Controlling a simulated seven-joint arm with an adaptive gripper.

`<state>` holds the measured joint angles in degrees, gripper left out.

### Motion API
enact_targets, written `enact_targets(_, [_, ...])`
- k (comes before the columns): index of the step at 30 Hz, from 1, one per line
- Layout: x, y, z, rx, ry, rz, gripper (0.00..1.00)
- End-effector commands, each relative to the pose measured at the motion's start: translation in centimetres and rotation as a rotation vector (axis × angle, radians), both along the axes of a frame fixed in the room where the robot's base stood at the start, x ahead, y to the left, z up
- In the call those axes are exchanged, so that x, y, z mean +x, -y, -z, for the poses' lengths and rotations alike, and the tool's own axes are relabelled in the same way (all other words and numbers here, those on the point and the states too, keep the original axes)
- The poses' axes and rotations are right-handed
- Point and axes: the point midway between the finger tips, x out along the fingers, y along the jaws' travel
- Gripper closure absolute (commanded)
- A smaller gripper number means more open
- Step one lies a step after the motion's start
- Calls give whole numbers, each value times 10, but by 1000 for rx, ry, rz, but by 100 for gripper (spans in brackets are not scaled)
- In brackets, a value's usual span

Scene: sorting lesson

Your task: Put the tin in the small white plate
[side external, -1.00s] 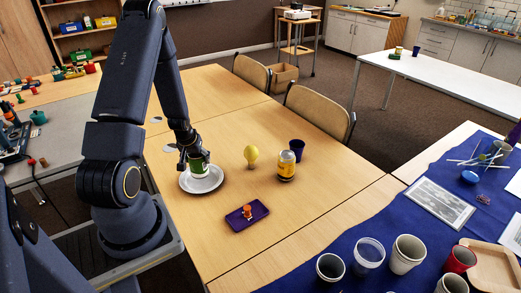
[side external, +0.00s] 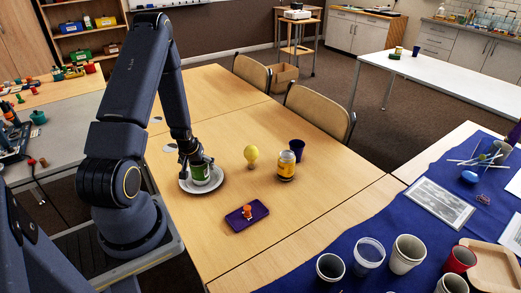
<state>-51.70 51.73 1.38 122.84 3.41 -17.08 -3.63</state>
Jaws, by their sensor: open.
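A green tin (side external: 201,175) stands upright on the small white plate (side external: 186,185) near the left edge of the wooden table. The plate's rim shows around it. My gripper (side external: 197,166) is just above and around the tin's top, with its fingers open on either side. The fingers hide part of the tin's upper end, and I cannot tell whether they still touch it.
A yellow bulb-shaped thing (side external: 251,154), a yellow can with a silver top (side external: 286,168) and a dark purple cup (side external: 297,147) stand right of the plate. A purple tray (side external: 236,222) with an orange piece (side external: 247,212) lies in front. Table between them is clear.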

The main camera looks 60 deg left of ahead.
Motion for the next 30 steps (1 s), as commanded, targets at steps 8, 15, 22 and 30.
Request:
enact_targets(8, [-1,1,-8,2,1,0,6])
enact_targets(15, [-11,15,-52,4,3,0,6])
enact_targets(22, [-22,29,-94,3,2,0,6])
enact_targets(30, [-21,41,-122,7,4,22,6])
